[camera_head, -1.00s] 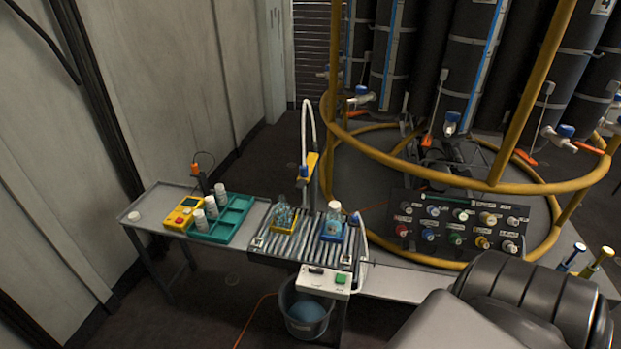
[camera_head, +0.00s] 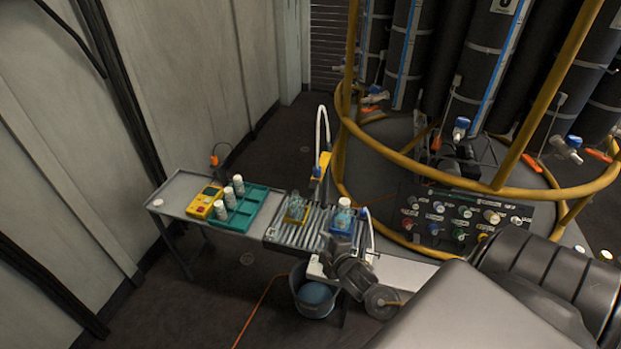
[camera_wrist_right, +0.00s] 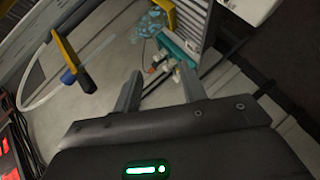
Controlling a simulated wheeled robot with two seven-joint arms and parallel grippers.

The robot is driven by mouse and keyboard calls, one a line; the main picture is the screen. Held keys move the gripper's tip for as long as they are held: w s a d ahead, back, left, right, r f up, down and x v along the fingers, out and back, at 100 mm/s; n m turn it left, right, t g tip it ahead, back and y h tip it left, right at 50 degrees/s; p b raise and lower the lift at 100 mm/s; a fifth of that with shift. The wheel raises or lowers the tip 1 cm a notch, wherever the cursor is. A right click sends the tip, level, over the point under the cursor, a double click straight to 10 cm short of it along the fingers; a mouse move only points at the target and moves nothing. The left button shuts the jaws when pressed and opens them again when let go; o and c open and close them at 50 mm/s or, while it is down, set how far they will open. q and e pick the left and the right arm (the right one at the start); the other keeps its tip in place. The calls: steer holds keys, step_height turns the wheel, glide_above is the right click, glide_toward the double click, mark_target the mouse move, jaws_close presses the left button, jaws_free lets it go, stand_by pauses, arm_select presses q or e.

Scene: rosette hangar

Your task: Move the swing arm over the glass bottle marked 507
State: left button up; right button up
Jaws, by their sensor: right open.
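The swing arm (camera_head: 323,165) is a yellow piece with a white hose arching above it and a blue nozzle, standing at the back of a ribbed conveyor. In the right wrist view the swing arm (camera_wrist_right: 72,62) is at upper left. A clear glass bottle (camera_head: 297,205) sits in a yellow holder on the left. Another glass bottle (camera_head: 343,217) with a white cap sits in a blue holder on the right. I cannot read the number on either. My right gripper (camera_head: 338,252) is in front of the conveyor, open and empty; its spread fingers (camera_wrist_right: 158,88) show in the wrist view. My left gripper is not in view.
Left of the conveyor (camera_head: 283,233), a grey table (camera_head: 178,190) bears a teal rack (camera_head: 250,205) with white-capped vials and a yellow meter (camera_head: 205,202). A bucket (camera_head: 313,305) stands below. A yellow ring frame (camera_head: 420,168) and a knob panel are on the right.

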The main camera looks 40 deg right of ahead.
steer(key=w+d+r+n+t, duration=0.2)
steer(key=d+r+n, duration=0.1)
steer(key=r, duration=0.3)
steer(key=w+d+r+n+t, duration=0.2)
steer(key=r, duration=0.3)
steer(key=w+d+p, duration=0.1)
steer(key=w+p, duration=0.1)
steer(key=w, duration=0.8)
steer(key=shift+w+d, duration=0.35)
steer(key=shift+d, duration=0.05)
jaws_close()
